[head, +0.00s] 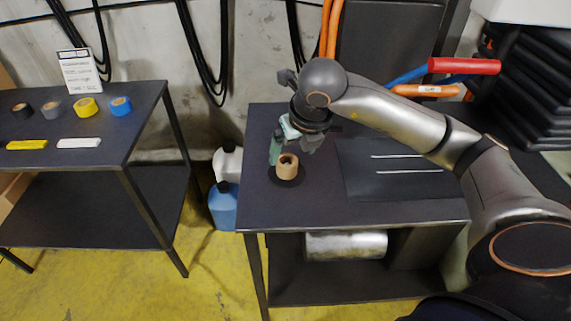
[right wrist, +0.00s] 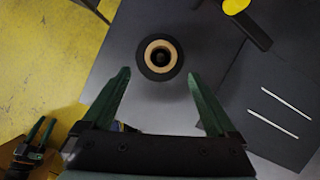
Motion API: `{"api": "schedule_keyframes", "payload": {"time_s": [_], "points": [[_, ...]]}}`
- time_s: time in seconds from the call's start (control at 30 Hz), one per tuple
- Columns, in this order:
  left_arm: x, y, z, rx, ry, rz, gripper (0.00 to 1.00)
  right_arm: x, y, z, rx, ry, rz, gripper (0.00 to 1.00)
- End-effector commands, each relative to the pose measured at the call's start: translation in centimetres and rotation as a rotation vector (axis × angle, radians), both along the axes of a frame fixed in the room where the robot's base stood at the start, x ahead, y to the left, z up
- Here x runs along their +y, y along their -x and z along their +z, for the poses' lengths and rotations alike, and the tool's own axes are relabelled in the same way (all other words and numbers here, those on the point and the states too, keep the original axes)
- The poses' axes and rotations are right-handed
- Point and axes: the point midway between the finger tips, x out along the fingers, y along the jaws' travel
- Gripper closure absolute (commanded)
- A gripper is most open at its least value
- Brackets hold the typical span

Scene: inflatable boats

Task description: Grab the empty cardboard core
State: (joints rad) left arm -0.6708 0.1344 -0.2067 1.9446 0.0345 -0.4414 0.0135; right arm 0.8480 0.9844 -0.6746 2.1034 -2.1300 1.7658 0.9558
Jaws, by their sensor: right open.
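The cardboard core (head: 287,168) is a short tan ring. It stands upright on a round black base on the dark table, and in the right wrist view the core (right wrist: 150,52) has a dark centre. My right gripper (head: 294,149) is close above and behind it. In the right wrist view my right gripper (right wrist: 157,74) has its green fingers wide apart and empty, with the core just beyond the fingertips, between their lines. My left gripper (right wrist: 38,138) shows at the lower left of the right wrist view, its fingers apart; it is outside the head view.
A dark panel with two white strips (head: 408,172) lies right of the core. A black object with a yellow end (right wrist: 236,6) is near it. A left table (head: 60,166) holds coloured tape rolls and a sign. A blue jug (head: 222,208) stands between the tables.

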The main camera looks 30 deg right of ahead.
Motion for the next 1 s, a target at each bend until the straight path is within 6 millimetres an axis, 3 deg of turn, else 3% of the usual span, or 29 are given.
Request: {"api": "schedule_keyframes", "payload": {"time_s": [0.53, 0.87, 1.0], "points": [[0.0, -0.5, 0.6, -0.015, 0.001, -0.001, 0.50, -0.6, -3.0, -5.6, 0.004, -0.002, 0.001, 0.07], [0.1, -0.5, 0.6, -0.016, -0.001, 0.001, 0.50, -0.6, -3.4, -6.4, 0.000, -0.002, 0.003, 0.07], [0.1, -0.5, 0.5, -0.015, -0.002, 0.002, 0.50, -0.6, -3.4, -6.3, 0.000, -0.002, 0.003, 0.22]]}}
